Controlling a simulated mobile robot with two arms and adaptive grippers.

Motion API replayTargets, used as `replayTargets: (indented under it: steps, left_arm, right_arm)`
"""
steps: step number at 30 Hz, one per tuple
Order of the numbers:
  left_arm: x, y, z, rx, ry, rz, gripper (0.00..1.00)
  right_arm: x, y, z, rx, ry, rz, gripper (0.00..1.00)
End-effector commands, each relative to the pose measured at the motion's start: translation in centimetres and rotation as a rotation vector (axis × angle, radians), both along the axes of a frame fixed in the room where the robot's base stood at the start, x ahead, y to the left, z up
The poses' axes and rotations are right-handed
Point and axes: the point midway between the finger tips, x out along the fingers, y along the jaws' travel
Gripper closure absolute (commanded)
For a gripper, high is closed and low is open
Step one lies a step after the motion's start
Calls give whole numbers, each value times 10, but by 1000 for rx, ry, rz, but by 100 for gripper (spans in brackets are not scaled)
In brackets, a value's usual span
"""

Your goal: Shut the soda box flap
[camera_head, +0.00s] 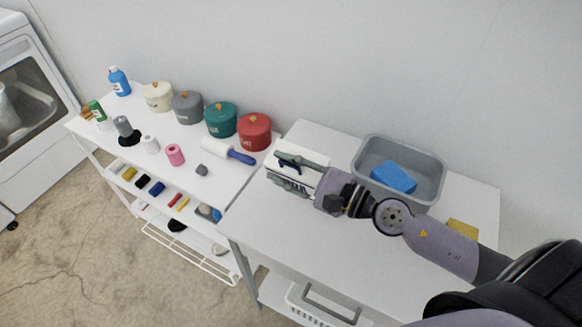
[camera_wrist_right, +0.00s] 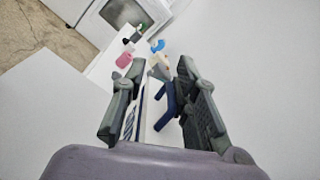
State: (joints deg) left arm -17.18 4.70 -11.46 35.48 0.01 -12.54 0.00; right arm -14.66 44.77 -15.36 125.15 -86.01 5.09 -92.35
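A white box with dark blue markings (camera_head: 296,171), apparently the soda box, is on the white table, mostly hidden by my right gripper (camera_head: 276,167). In the right wrist view, my gripper (camera_wrist_right: 160,70) has its two dark fingers spread wide. Between them show a white face with blue stripes (camera_wrist_right: 129,122) and a dark blue angled shape (camera_wrist_right: 166,106). I cannot tell whether the fingers touch the box, or which part is the flap and how far it stands open. My left gripper is not in view.
A grey tub (camera_head: 436,178) holding a blue block (camera_head: 393,177) stands behind my right arm. A yellow sponge (camera_head: 462,229) lies at the table's right. On the left shelf stand a red pot (camera_head: 254,134), other pots and a blue-handled roller (camera_head: 241,156). The table front (camera_head: 290,235) is clear.

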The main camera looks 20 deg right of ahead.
Motion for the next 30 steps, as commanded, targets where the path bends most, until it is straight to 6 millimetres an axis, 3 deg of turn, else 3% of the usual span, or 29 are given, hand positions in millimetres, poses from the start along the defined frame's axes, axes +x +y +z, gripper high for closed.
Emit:
replayTargets:
  steps: [8,21,30]
  left_arm:
    - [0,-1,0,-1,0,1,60]
    - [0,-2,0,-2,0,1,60]
    - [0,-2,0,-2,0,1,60]
  right_arm:
    - [-17,-13,-3,5,13,-2,74]
    - [-77,-61,-2,3,4,-3,74]
    - [-94,-74,0,1,1,0,74]
